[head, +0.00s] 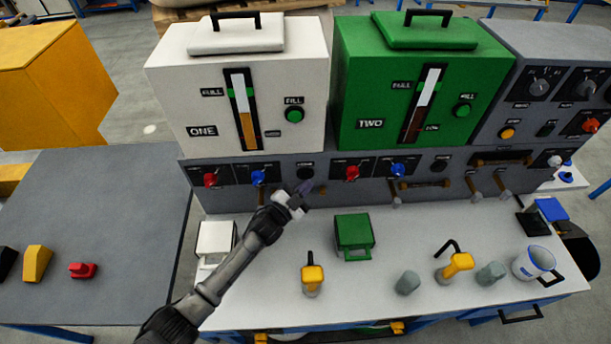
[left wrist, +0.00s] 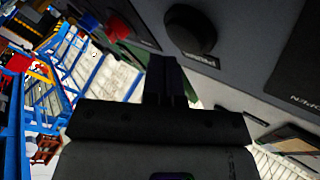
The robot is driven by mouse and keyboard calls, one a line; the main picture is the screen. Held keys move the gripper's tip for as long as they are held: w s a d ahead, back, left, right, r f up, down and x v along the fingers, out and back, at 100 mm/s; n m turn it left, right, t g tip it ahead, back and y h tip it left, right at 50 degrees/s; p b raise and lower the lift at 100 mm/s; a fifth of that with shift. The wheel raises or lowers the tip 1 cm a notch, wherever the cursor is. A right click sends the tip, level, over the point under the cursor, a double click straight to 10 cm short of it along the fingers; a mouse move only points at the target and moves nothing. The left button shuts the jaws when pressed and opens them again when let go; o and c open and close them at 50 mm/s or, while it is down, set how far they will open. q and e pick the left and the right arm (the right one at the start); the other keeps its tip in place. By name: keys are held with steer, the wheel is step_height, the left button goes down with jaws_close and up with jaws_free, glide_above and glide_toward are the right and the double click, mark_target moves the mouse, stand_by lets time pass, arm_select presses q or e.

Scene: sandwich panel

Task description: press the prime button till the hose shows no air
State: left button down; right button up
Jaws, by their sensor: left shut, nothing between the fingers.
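My left gripper (head: 304,188) is shut and empty, just below a black round button (head: 305,173) on the grey panel under the white tank ONE (head: 210,60). In the left wrist view the shut fingers (left wrist: 168,75) point up at a black button (left wrist: 190,32) with an upside-down label, partly readable, that looks like PRIME. A gap seems to show between fingertips and button; contact cannot be told. A second black button (head: 438,166) sits under the green tank TWO (head: 375,85). Brown tube-like pieces (head: 425,184) are on the panel; air inside cannot be told.
Red (head: 210,180) and blue (head: 259,177) knobs sit left of the first black button. On the white bench stand a white box (head: 215,238), a green box (head: 354,232), yellow-topped bottles (head: 312,277), grey cups (head: 408,283) and a white-blue mug (head: 533,262).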

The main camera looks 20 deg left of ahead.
stand_by(0.7)
arm_select(q)
steer(key=shift+w+a, duration=0.1)
steer(key=shift+w, duration=0.05)
steer(key=shift+w+a, duration=0.1)
steer(key=shift+w, duration=0.15)
stand_by(0.4)
steer(key=shift+w+a+b, duration=0.2)
steer(key=shift+w+b, duration=0.15)
stand_by(0.3)
steer(key=shift+s+d, duration=0.1)
steer(key=shift+s, duration=0.1)
stand_by(0.3)
steer(key=shift+s+d+p, duration=0.3)
steer(key=shift+s+p, duration=0.25)
